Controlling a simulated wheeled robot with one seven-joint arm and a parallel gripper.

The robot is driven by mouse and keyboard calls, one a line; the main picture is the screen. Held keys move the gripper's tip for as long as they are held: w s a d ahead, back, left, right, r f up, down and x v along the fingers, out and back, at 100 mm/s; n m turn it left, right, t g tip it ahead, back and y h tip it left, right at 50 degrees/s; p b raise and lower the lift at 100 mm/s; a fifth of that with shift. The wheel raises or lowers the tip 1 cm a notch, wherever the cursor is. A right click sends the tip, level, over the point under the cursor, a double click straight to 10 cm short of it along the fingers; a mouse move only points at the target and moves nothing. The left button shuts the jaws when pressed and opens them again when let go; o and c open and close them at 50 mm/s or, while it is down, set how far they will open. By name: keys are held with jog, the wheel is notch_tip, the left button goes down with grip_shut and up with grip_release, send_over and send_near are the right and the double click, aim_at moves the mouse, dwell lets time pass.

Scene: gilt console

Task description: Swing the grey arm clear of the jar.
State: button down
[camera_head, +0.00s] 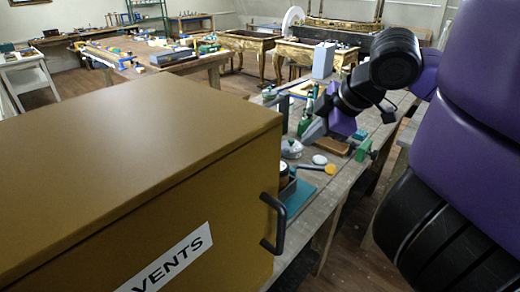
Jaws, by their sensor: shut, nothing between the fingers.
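My purple and black arm reaches in from the right, and my gripper (313,131) is low over the workbench. Its fingers are small and partly merge with the clutter, but it appears shut and empty. A small pale rounded object (291,149) lies just below and left of the gripper. A dark round container (286,187), possibly the jar, stands on the bench beside the big box and is partly hidden by it. I cannot make out the grey arm for certain among the small items. I cannot tell whether my gripper touches anything.
A large ochre box (130,150) with a black handle (273,222) fills the left foreground. The wooden workbench (325,190) holds a teal mat (298,197), a white disc (319,159) and a grey box (323,60). Gilt tables (297,54) stand behind.

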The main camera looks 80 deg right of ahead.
aim_at(283, 151)
jog(key=x, duration=0.3)
jog(key=a+x, duration=0.1)
jog(key=x, duration=0.2)
jog(key=w+x, duration=0.1)
jog(key=x, duration=0.2)
jog(key=shift+w+a+f+p, duration=0.1)
jog(key=shift+w+f+p, duration=0.15)
jog(key=shift+p, duration=0.15)
jog(key=d, duration=0.2)
jog(key=w+d+f+p, duration=0.1)
jog(key=shift+w+d+f, duration=0.1)
jog(key=shift+d+f, duration=0.05)
jog(key=shift+d, duration=0.35)
jog(key=shift+w+d+n, duration=0.1)
jog(key=shift+w+n, duration=0.05)
jog(key=shift+n, duration=0.15)
